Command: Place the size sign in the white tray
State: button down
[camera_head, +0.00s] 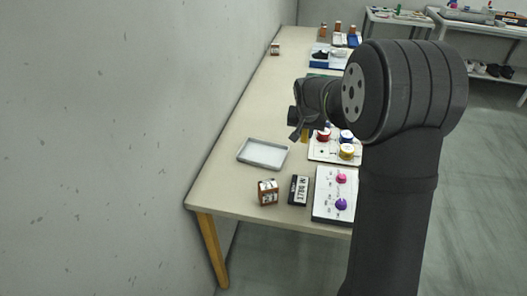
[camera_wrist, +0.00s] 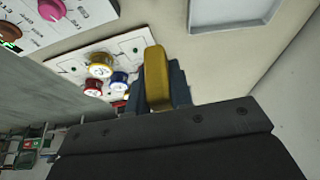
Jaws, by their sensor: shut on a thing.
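My gripper (camera_head: 300,134) is above the table, right of the white tray and beside the board with coloured knobs. It is shut on a yellow upright piece, which I take to be the size sign (camera_wrist: 157,78). In the head view only a small yellow part of the sign (camera_head: 304,137) shows below the fingers. Any marking on it cannot be read. The shallow white tray (camera_head: 259,166) lies empty on the table near the wall. Part of the tray also shows at the top of the wrist view (camera_wrist: 202,31).
A board with red, blue and yellow knobs (camera_head: 322,153) lies right of the tray. Nearer stand a brown box (camera_head: 267,192), a black number block (camera_head: 298,190) and a panel with pink and purple knobs (camera_head: 325,206).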

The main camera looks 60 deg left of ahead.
jog(key=shift+s+d, duration=0.5)
jog(key=shift+s, duration=0.4)
jog(key=shift+s+a+f, duration=1.15)
jog(key=shift+a+f, duration=0.35)
jog(key=shift+f, duration=0.3)
jog(key=shift+s+a+f, duration=1.15)
jog(key=shift+a+f, duration=0.4)
jog(key=shift+f, duration=0.3)
jog(key=shift+s+a+f, duration=1.15)
jog(key=shift+a+f, duration=0.35)
jog(key=shift+f, duration=0.3)
jog(key=shift+f, duration=0.1)
jog(key=shift+f, duration=0.1)
jog(key=c, duration=1.3)
grip_release()
